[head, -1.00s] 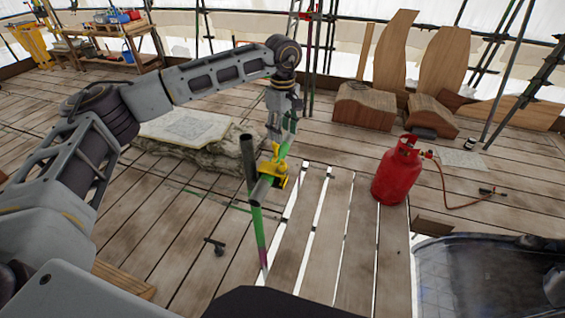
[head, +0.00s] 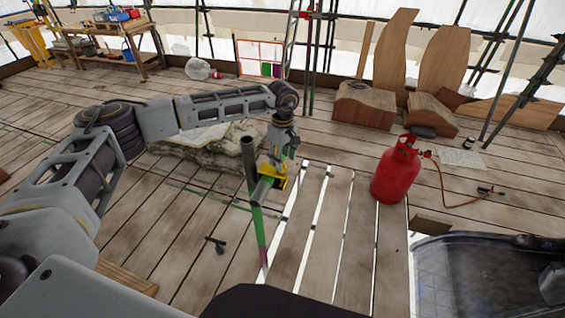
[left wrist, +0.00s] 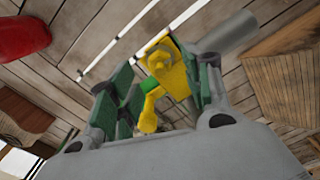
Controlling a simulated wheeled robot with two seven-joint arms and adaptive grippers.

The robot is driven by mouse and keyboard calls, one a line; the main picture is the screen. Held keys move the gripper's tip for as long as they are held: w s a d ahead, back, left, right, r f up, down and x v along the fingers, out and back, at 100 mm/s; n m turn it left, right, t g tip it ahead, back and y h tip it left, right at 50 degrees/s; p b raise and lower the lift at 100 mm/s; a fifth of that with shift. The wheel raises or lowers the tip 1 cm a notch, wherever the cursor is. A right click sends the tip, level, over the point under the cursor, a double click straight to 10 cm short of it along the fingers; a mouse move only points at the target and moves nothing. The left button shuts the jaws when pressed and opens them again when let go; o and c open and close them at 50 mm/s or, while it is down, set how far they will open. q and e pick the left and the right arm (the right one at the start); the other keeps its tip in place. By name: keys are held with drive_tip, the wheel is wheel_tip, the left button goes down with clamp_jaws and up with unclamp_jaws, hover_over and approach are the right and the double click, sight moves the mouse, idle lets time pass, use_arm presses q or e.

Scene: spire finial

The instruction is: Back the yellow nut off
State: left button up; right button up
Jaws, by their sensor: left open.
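The yellow nut (left wrist: 158,60) shows in the left wrist view on a yellow coupler (left wrist: 175,78) that sits around a grey tube. In the head view the yellow coupler (head: 274,172) is at the crossing of a short tube and an upright green and grey pole (head: 252,190). My left gripper (head: 280,152) is just above the coupler, fingers pointing down at it. In the left wrist view its green-padded fingers (left wrist: 155,88) are apart, with the yellow parts between and beyond them. I cannot tell whether a finger touches the nut. My right gripper is not in view.
A red gas cylinder (head: 396,170) with a hose stands to the right. A small black tool (head: 216,244) lies on the planks. Wooden forms and a workbench (head: 100,45) stand at the back.

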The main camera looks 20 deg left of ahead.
use_arm(q)
drive_tip(key=shift+f+p, duration=0.3)
drive_tip(key=shift+f, duration=1.5)
drive_tip(key=shift+c, duration=0.3)
drive_tip(key=c, duration=1)
